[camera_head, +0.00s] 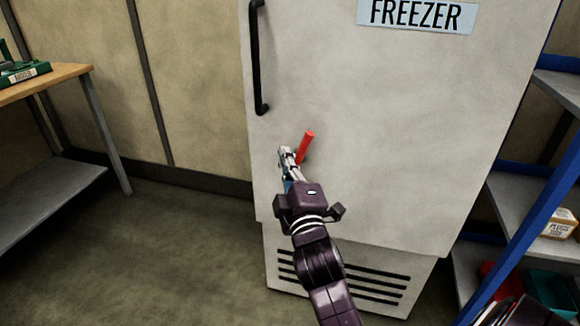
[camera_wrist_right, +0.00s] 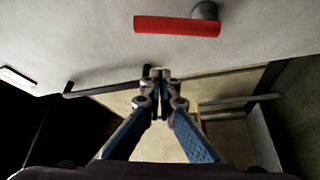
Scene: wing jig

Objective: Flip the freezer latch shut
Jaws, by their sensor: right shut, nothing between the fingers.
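The white freezer (camera_head: 400,130) stands in the middle of the head view with its door closed against the body. Its red latch lever (camera_head: 305,146) is on the lower left of the door and tilts up to the right. In the right wrist view the red latch (camera_wrist_right: 178,26) sits on a dark round pivot (camera_wrist_right: 205,11), above the fingertips. My right gripper (camera_head: 287,156) is shut and empty, just left of the latch in the head view; its fingertips meet in the wrist view (camera_wrist_right: 160,74). A gap shows between fingertips and latch in the wrist view.
A black door handle (camera_head: 257,60) is above the latch. A wooden-topped table (camera_head: 45,80) stands at the left. A blue-framed shelf (camera_head: 530,215) with boxes and bins is close on the right. The floor left of the freezer is clear.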

